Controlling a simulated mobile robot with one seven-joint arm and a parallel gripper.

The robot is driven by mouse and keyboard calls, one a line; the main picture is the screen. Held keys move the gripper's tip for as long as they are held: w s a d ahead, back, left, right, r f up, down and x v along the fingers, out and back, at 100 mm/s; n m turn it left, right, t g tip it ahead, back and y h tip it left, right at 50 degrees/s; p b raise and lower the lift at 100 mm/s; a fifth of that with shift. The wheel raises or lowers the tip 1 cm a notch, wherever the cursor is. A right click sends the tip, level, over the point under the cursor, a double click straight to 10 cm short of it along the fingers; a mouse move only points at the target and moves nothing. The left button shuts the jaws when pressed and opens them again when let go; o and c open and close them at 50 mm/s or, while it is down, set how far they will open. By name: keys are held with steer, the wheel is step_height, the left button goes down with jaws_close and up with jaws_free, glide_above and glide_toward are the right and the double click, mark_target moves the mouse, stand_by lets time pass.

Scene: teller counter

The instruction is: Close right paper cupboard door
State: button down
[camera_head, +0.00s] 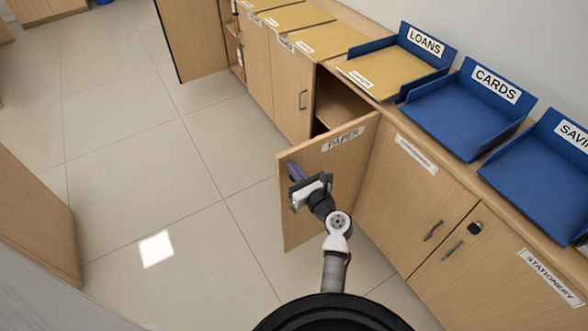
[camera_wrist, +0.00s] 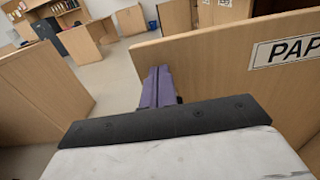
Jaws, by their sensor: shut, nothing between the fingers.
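The right paper cupboard door (camera_head: 325,165) stands wide open in the head view, swung out from the counter, with a PAPER label near its top edge. Its cupboard opening (camera_head: 335,105) shows a shelf inside. In the wrist view the door (camera_wrist: 230,65) fills the right side, with part of its label visible. My gripper (camera_head: 293,171) is shut and empty, with purple fingers close to the door's outer face near its free edge. The fingers also show in the wrist view (camera_wrist: 157,85). I cannot tell whether they touch the door. The door's handle is hidden.
The closed left door (camera_head: 290,90) has a handle. Another door (camera_head: 188,35) stands open further along. Blue trays labelled LOANS (camera_head: 410,60), CARDS (camera_head: 468,105) and SAVI… (camera_head: 545,165) sit on the counter. A wooden unit (camera_head: 35,225) stands at left. Tiled floor between is clear.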

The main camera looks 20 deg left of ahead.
steer(key=shift+w+a, duration=0.15)
steer(key=shift+a, duration=0.05)
stand_by(0.4)
